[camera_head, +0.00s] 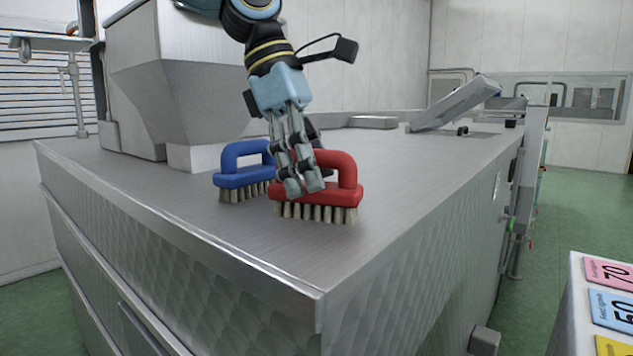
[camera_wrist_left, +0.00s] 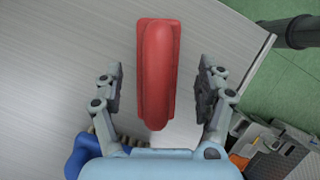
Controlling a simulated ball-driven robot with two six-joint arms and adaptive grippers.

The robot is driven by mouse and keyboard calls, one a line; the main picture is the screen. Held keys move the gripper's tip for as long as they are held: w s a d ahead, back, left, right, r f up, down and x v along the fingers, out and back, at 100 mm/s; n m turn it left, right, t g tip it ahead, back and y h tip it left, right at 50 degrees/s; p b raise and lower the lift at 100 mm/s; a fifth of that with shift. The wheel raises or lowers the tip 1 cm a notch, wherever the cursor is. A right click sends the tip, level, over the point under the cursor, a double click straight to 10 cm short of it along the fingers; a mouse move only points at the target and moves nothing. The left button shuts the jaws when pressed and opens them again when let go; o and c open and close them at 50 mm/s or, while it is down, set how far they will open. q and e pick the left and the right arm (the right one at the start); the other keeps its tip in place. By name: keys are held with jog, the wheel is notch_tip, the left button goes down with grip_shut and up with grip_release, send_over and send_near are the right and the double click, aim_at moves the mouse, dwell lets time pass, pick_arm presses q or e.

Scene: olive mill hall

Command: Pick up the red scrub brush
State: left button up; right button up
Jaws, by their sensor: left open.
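The red scrub brush (camera_head: 345,182) stands bristles down on the steel top, its handle upward. My left gripper (camera_head: 304,188) is at the brush from above, its fingers in front of the left part of the handle in the head view. In the left wrist view the red brush (camera_wrist_left: 157,72) lies between the two open fingers (camera_wrist_left: 160,90), with a gap on each side. The fingers hide part of the brush in the head view. My right gripper is in neither view.
A blue scrub brush (camera_head: 240,178) stands just left of the red one; its blue part also shows in the left wrist view (camera_wrist_left: 88,158). The steel top (camera_head: 200,215) is bare toward its front edge. Coloured numbered cards (camera_head: 610,308) lie at the lower right.

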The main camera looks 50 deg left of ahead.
aim_at(323, 192)
pick_arm(q)
jog(key=p+x, duration=0.1)
jog(key=x, duration=0.2)
jog(key=shift+w+a, duration=0.15)
jog(key=shift+w+f, duration=0.1)
jog(key=shift+f, duration=0.15)
jog(key=shift+c, duration=1.4)
jog(key=c, duration=1.1)
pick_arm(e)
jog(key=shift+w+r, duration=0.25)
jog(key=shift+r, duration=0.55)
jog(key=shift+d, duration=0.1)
